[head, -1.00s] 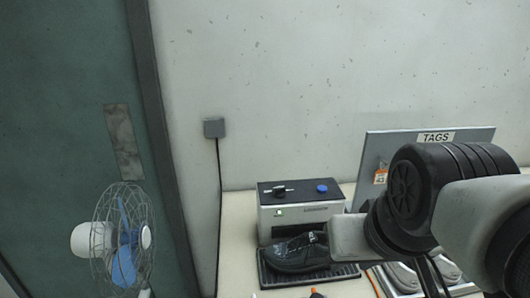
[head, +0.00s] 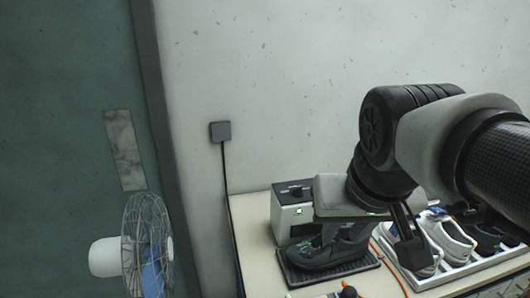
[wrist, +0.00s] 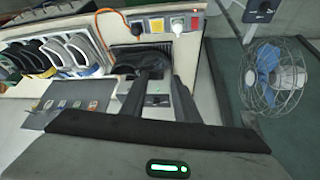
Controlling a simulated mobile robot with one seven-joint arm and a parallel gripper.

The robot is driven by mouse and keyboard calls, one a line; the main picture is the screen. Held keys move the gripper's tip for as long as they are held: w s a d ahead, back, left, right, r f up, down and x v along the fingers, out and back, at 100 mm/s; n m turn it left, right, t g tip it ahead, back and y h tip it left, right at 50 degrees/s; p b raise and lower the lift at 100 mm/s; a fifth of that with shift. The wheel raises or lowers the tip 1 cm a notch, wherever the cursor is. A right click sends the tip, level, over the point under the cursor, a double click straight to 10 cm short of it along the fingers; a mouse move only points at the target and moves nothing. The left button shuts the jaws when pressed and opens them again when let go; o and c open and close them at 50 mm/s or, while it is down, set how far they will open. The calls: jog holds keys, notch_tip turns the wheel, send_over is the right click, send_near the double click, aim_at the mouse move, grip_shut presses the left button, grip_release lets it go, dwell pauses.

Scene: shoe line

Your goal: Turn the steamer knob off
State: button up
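The steamer (head: 290,220) is a pale box with a dark top on the workbench in the head view. My gripper's grey body blocks the right side of the steamer, and the blue button seen earlier is hidden. In the wrist view my gripper (wrist: 162,86) has its two dark fingers apart, with part of the steamer (wrist: 157,101) showing between them. I see nothing held. Contact with the knob cannot be made out.
A black shoe (head: 322,255) rests on a dark tray (head: 325,276) before the steamer. A shoe rack (head: 470,265) with several shoes is to the right. A fan (head: 150,255) stands left. A power strip (wrist: 165,25) and orange cable show in the wrist view.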

jog(key=w+r+m+b, duration=0.1)
jog(key=w+r, duration=0.3)
jog(key=w, duration=0.5)
jog(key=m+g+h+b, duration=0.3)
jog(key=m+b, duration=0.1)
jog(key=m, duration=0.4)
send_over(298, 187)
jog(key=s+a, duration=0.5)
jog(key=a, duration=0.1)
notch_tip(298, 187, down, 8)
jog(key=shift+t, duration=0.3)
jog(key=x, duration=0.8)
jog(key=b+x, duration=0.1)
jog(key=x, duration=0.8)
jog(key=shift+d, duration=0.25)
grip_shut()
